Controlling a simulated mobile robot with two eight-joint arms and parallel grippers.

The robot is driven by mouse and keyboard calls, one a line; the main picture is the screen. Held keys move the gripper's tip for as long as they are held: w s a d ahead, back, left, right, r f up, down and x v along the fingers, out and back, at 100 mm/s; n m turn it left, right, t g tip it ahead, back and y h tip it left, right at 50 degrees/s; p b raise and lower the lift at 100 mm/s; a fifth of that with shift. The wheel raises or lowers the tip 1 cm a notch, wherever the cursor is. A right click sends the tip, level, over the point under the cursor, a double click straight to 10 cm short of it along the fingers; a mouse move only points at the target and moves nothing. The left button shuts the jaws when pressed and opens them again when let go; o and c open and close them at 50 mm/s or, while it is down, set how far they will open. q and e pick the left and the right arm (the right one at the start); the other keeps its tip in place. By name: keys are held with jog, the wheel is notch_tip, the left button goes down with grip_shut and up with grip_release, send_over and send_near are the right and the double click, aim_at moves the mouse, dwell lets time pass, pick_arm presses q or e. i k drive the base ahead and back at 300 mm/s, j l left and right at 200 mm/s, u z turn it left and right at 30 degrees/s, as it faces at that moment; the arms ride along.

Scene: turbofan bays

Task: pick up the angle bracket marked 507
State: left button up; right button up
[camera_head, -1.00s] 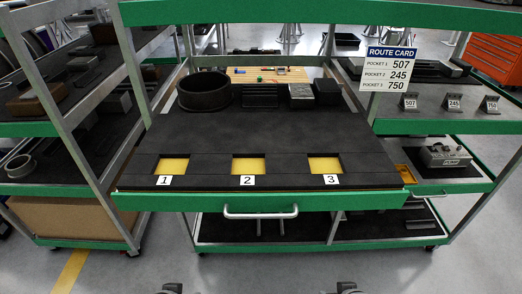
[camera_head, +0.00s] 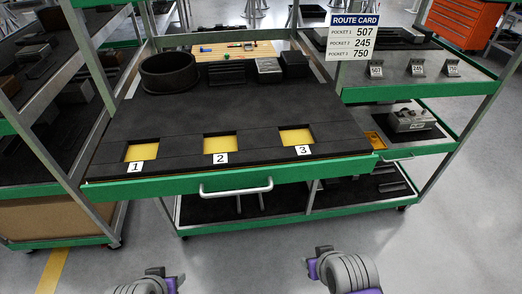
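The angle bracket marked 507 (camera_head: 376,70) stands on the right-hand shelf, leftmost of three small grey brackets with white labels. The bracket marked 245 (camera_head: 416,68) and the bracket marked 750 (camera_head: 452,68) stand to its right. My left gripper (camera_head: 160,276) is at the bottom edge, left of centre, partly cut off. My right gripper (camera_head: 316,258) is at the bottom, right of centre. Both are well in front of the cart and far from the brackets. Their finger gaps are too small and unclear to judge.
A dark drawer tray (camera_head: 240,118) with yellow pockets numbered 1, 2 and 3 juts out, with a handle (camera_head: 236,190) in front. A route card (camera_head: 351,37) hangs above, left of the brackets. A grey block-like part (camera_head: 408,118) sits on the shelf below. Floor in front is clear.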

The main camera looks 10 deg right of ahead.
aim_at(374, 71)
jog(key=l+u, duration=0.4)
jog(key=l, duration=0.85)
jog(key=l+u, duration=0.4)
jog(key=l, duration=0.85)
